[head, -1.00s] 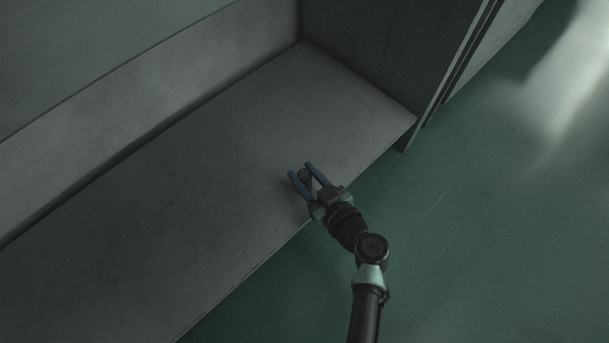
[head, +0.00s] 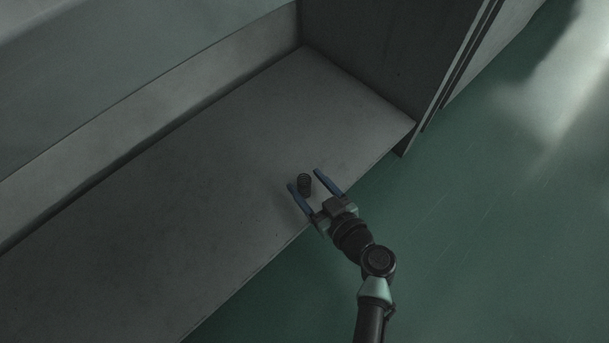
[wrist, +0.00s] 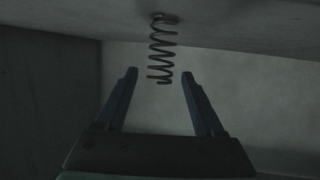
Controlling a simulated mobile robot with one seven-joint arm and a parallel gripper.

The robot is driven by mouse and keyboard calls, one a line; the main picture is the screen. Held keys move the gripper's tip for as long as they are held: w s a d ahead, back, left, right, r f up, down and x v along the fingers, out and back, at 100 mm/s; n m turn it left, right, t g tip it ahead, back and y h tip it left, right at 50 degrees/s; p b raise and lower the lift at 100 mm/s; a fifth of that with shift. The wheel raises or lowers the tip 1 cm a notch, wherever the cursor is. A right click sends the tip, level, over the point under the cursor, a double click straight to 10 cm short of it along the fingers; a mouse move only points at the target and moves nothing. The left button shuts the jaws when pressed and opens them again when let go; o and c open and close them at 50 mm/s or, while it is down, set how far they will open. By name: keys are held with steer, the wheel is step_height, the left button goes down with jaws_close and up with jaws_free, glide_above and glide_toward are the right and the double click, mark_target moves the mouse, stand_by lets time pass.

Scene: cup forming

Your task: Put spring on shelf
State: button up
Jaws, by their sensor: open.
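The spring (head: 304,184) is a small dark coil standing upright on the grey shelf (head: 190,190), near its front edge. My gripper (head: 304,179) is open, with its two blue fingers apart on either side of the spring. In the wrist view the spring (wrist: 161,50) shows its coils beyond and between the fingertips (wrist: 158,73), with gaps on both sides. That view appears upside down, with the shelf surface at the top. The fingers do not appear to touch the spring.
A dark upright panel (head: 385,50) bounds the shelf at the right end. A raised pale ledge (head: 150,95) runs along the back. The shelf surface to the left is clear. Green floor (head: 470,230) lies in front of the shelf edge.

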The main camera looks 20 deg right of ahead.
steer(key=p+v, duration=0.3)
steer(key=v, duration=0.7)
